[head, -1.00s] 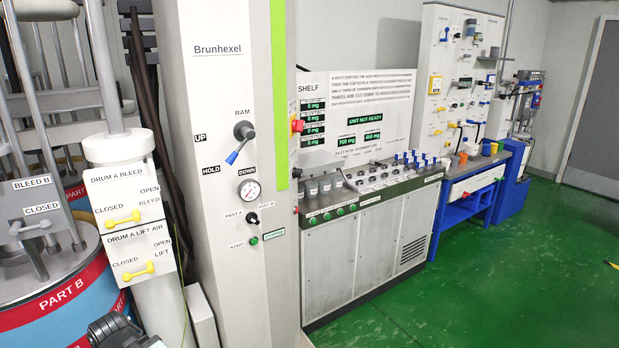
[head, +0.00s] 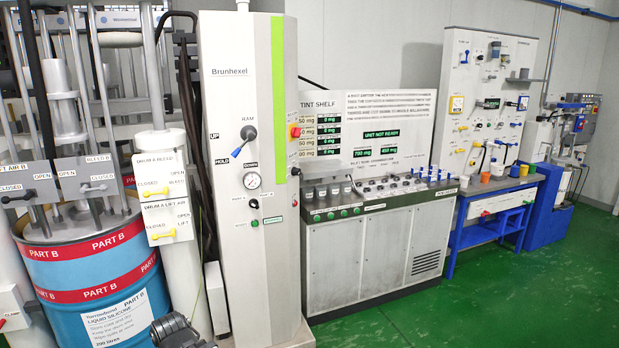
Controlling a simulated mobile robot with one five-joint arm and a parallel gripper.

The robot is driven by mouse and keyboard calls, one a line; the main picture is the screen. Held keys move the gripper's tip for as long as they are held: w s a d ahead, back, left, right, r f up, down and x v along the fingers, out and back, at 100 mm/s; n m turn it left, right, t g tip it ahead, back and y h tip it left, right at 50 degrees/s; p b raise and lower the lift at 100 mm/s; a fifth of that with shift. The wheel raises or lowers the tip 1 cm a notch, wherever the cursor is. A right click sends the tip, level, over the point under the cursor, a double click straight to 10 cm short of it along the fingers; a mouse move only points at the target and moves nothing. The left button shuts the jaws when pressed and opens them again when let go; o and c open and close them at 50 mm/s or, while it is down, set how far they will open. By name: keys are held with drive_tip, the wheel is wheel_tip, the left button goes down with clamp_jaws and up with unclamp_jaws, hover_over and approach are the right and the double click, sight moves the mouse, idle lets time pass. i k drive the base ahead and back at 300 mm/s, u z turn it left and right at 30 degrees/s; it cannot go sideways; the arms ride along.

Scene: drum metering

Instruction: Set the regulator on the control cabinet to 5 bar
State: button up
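The control cabinet (head: 237,100), tall and grey-white with a green stripe and the name Brunhexel, stands left of centre in the head view. Its front carries a black RAM lever with a blue handle (head: 243,143), pointing down-left. A round white pressure gauge (head: 252,181) sits below it; its reading is too small to tell. A small black knob (head: 254,203) is under the gauge. I cannot tell which control is the regulator. A dark part of my arm shows at the bottom edge, well in front of the cabinet; no fingertips are visible.
A blue Part B drum (head: 95,290) stands left of the cabinet, beside valve panels with yellow handles (head: 160,234). A metering bench (head: 345,260) adjoins the cabinet on the right, then a blue table (head: 490,210). The green floor (head: 480,310) in front is clear.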

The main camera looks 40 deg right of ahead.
sight(295, 172)
drive_tip(key=z, duration=1.3)
drive_tip(key=i, duration=1.05)
drive_tip(key=u, duration=1.5)
drive_tip(key=k, duration=1.1)
drive_tip(key=z, duration=0.25)
drive_tip(key=i, duration=0.9)
drive_tip(key=u, duration=0.05)
